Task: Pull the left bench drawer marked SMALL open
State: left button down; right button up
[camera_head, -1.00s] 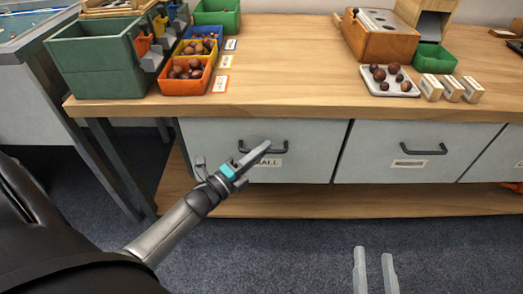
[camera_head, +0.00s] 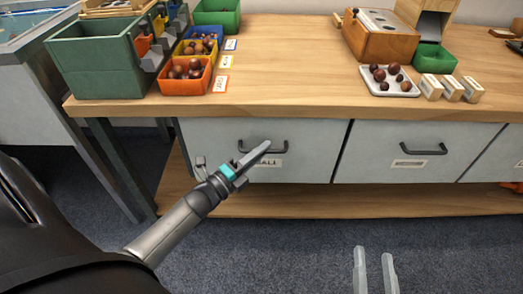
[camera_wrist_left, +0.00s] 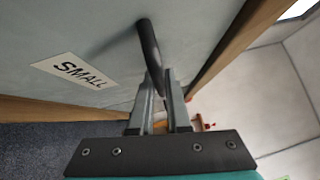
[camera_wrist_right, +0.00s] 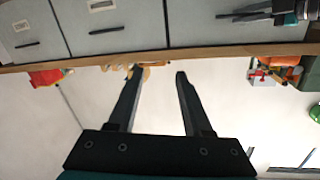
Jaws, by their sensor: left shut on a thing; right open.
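The left bench drawer (camera_head: 215,160) has a grey front, a dark bar handle and a label that reads SMALL in the left wrist view (camera_wrist_left: 73,70). The drawer front looks flush with the one beside it. My left gripper (camera_head: 262,148) is at the handle (camera_head: 245,149). In the left wrist view its fingers (camera_wrist_left: 160,100) are shut around the dark handle bar (camera_wrist_left: 149,45). In the head view the gripper covers part of the label. My right gripper (camera_head: 374,268) is open and empty, low in front of the bench; its spread fingers also show in the right wrist view (camera_wrist_right: 155,95).
A second drawer (camera_head: 380,140) with its own handle and label is to the right. On the bench top (camera_head: 290,70) are bins of chestnuts (camera_head: 185,88), a white tray (camera_head: 372,90), wooden blocks and a wooden box. A lower shelf (camera_head: 330,203) runs beneath the drawers.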

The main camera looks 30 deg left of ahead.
pick_arm(q)
jog(key=s+d+p, duration=0.4)
jog(key=s+d, duration=0.3)
jog(key=s, duration=0.4)
jog(key=s+d+p, duration=0.3)
jog(key=s+d, duration=0.4)
jog(key=s, duration=0.5)
jog(key=shift+p, duration=0.35)
pick_arm(e)
jog(key=s+d+f+g+h, duration=0.2)
jog(key=d+g+h, duration=0.1)
jog(key=d+g, duration=0.2)
jog(key=s+d+f+g+h, duration=0.2)
jog(key=d+f+g, duration=0.1)
jog(key=d+g, duration=0.3)
jog(key=shift+s+g+h, duration=0.35)
jog(key=shift+g+h, duration=0.05)
pick_arm(q)
jog(key=c, duration=0.9)
grip_release()
